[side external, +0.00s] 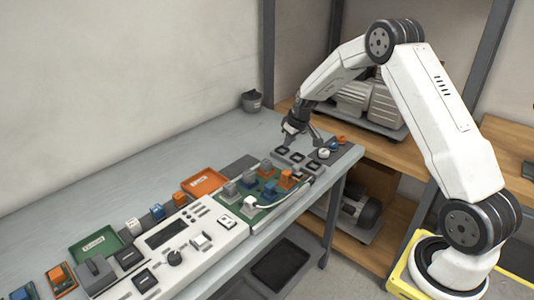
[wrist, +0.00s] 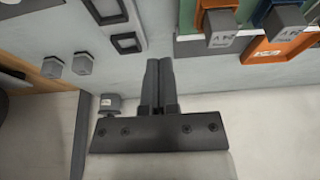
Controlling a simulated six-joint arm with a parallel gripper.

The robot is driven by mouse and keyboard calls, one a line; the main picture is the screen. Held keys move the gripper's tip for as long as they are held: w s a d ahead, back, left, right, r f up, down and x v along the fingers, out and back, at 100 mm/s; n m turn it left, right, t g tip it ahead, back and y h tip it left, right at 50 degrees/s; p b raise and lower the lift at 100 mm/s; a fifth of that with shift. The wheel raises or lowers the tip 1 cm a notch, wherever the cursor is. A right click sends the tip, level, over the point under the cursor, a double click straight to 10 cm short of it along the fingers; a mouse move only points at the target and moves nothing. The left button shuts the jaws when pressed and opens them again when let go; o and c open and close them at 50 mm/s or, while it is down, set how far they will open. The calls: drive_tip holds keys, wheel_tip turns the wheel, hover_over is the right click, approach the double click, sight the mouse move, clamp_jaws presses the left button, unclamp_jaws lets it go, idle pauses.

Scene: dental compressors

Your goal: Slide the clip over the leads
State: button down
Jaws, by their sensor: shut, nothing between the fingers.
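My gripper (side external: 290,138) is over the far right end of the bench, beside a pale plate with black square frames (side external: 297,160). In the wrist view its two dark fingers (wrist: 158,64) are together with nothing between them. A thin white lead (side external: 292,203) curves along the front of the green board (side external: 256,212). Grey, blue and orange blocks (side external: 268,188) stand on that board. I cannot tell which piece is the clip.
A white control panel (side external: 168,252), an orange tray (side external: 204,183) and a green tray (side external: 97,243) lie left along the bench. A grey cup (side external: 252,101) stands at the back edge. Two grey knobs (wrist: 66,65) show left of the fingers. The rear bench surface is clear.

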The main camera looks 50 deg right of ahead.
sight(298, 173)
drive_tip(key=x, duration=0.7)
drive_tip(key=shift+f, duration=0.35)
drive_tip(key=shift+s, duration=1.9)
drive_tip(key=shift+s, duration=0.1)
drive_tip(key=shift+s, duration=2.25)
drive_tip(key=shift+w, duration=0.15)
